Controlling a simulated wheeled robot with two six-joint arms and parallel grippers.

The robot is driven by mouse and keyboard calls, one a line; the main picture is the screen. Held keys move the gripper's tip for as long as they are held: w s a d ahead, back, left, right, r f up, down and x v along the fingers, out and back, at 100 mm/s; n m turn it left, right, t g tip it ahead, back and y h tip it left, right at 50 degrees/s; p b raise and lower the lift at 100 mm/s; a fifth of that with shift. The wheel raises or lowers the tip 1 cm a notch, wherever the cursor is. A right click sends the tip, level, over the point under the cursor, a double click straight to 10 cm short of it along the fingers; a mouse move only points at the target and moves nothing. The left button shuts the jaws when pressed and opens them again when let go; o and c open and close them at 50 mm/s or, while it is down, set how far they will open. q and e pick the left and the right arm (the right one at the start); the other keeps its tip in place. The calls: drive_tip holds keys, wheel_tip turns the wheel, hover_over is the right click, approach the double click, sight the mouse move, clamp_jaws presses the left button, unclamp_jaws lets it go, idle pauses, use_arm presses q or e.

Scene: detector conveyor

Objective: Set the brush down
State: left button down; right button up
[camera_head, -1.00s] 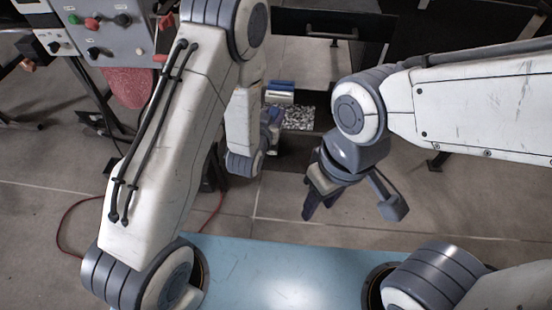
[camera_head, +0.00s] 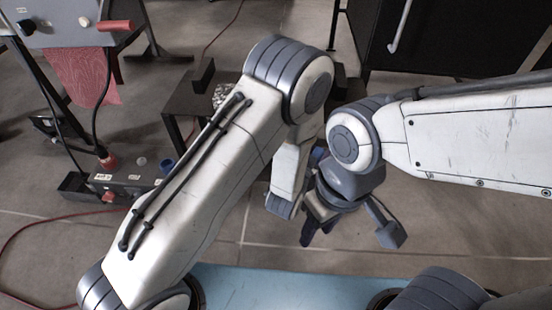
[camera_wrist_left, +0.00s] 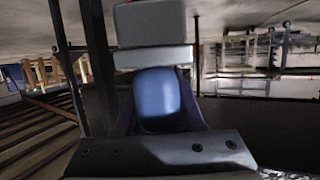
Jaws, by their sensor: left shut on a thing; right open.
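The brush (camera_wrist_left: 157,98) shows in the left wrist view as a blue rounded part with light grey blocks beyond it. My left gripper (camera_wrist_left: 160,125) is shut on its blue part, and the dark gripper body lies in front. In the head view my left gripper (camera_head: 318,158) is mostly hidden behind my own arm links, and I cannot make out the brush there. My right gripper (camera_head: 318,228) is open and empty, pointing down over the floor just below my left wrist.
A dark low stand (camera_head: 195,105) with a speckled grey patch (camera_head: 222,95) is partly behind my left arm. A control box (camera_head: 125,182) and cables are on the floor at left. A dark cabinet (camera_head: 450,40) stands at upper right. Grey floor is open between.

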use_arm(q)
drive_tip(key=w+a+f+b, duration=0.1)
drive_tip(key=w+f+b, duration=0.1)
drive_tip(key=w+f, duration=0.1)
drive_tip(key=w+a+f+b, duration=0.2)
drive_tip(key=w+f+b, duration=0.1)
drive_tip(key=w+f, duration=0.1)
drive_tip(key=w+a+f+b, duration=0.2)
drive_tip(key=w+f+b, duration=0.1)
drive_tip(key=f, duration=0.1)
drive_tip(key=shift+w+a, duration=0.2)
drive_tip(key=c, duration=0.5)
unclamp_jaws()
drive_tip(key=shift+f, duration=0.1)
